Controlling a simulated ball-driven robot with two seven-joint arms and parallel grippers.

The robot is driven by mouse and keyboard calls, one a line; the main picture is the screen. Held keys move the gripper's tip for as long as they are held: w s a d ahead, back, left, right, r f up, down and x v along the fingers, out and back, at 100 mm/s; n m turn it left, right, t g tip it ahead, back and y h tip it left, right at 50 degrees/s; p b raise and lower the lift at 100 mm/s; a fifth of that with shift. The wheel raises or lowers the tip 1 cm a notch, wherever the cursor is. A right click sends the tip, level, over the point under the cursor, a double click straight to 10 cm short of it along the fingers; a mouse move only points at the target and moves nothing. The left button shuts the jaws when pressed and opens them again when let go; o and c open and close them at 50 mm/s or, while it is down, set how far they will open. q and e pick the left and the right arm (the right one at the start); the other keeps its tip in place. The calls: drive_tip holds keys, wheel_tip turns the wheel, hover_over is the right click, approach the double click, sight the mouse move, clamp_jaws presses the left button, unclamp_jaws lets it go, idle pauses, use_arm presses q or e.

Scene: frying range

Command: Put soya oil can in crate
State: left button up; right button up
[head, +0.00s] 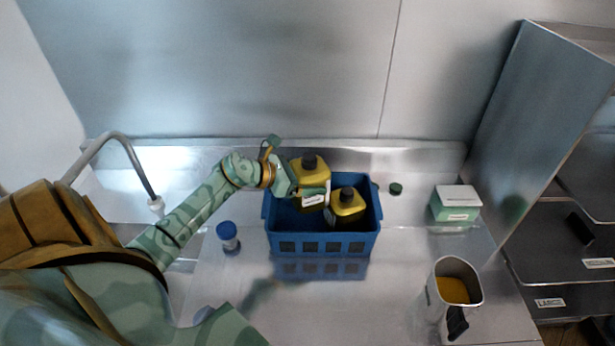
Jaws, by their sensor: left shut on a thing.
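My left gripper (301,190) reaches in from the left over the crate's back left part and is shut on a yellow oil can with a dark cap (311,172). This can is upright, with a pale label on its front, and it is in or just above the blue crate (322,243). I cannot tell whether its base touches the crate floor, which the crate wall and the other can partly hide. A second yellow can with a dark cap (348,205) stands inside the crate, to the right and in front. The label lettering is too small to read. My right gripper is not in view.
A blue-capped jar (228,236) stands left of the crate. A small dark green lid (396,188) and a green and white box (456,205) are to the right. A metal jug with yellow contents (453,290) stands front right. The steel counter (330,310) before the crate is clear.

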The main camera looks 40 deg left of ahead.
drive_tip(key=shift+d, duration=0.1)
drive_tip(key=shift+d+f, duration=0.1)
use_arm(q)
drive_tip(key=shift+f+b, duration=0.45)
drive_tip(key=shift+b, duration=0.05)
drive_tip(key=o, duration=1.1)
drive_tip(key=shift+r, duration=0.25)
drive_tip(key=shift+r+p, duration=0.6)
drive_tip(key=shift+p, duration=0.2)
drive_tip(key=shift+f+b+v, duration=0.15)
drive_tip(key=shift+b+v, duration=0.3)
drive_tip(key=shift+v, duration=2.5)
drive_tip(key=shift+f+b+v, duration=0.15)
drive_tip(key=shift+b+v, duration=0.3)
drive_tip(key=shift+v, duration=2.5)
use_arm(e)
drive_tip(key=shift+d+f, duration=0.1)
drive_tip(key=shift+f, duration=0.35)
use_arm(q)
drive_tip(key=shift+s+a, duration=0.1)
